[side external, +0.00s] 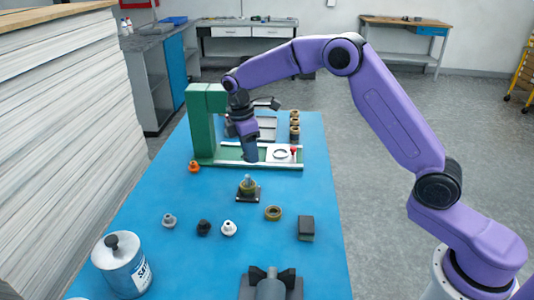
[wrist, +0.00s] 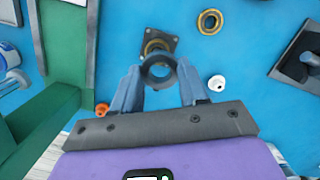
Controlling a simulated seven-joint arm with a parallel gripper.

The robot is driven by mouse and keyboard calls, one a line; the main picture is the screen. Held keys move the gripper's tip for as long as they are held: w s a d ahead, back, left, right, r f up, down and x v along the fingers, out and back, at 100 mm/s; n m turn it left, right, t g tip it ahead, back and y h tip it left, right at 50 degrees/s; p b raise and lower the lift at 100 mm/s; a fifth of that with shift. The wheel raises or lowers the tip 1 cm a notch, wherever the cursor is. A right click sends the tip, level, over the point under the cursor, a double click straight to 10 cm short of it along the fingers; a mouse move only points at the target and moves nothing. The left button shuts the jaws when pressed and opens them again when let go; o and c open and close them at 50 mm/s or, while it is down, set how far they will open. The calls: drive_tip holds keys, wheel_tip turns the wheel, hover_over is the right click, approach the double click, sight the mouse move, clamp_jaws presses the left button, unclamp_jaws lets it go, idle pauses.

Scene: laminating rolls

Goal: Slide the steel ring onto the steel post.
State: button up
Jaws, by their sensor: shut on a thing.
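My gripper (side external: 250,157) hangs pointing down beside the green press, above the far part of the blue table. In the wrist view my gripper (wrist: 158,75) is shut on a dark grey steel ring (wrist: 158,85), held between the two fingertips. In the side view the ring cannot be made out clearly. The steel post (side external: 247,180) stands upright on a dark square base (side external: 248,194), with a brass-coloured ring low around it. The gripper is above and behind the post, apart from it. In the wrist view the held ring partly covers the base (wrist: 150,36), and the post is hard to tell.
The green press (side external: 203,125) stands close left of my gripper.

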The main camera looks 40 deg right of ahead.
sight(247, 176)
drive_tip(key=shift+w+a+f, duration=0.15)
drive_tip(key=shift+w+a, duration=0.05)
drive_tip(key=shift+w, duration=0.4)
drive_tip(key=shift+f, duration=2.7)
drive_tip(key=shift+f, duration=1.8)
drive_tip(key=o, duration=1.7)
drive_tip(key=shift+r, duration=4.5)
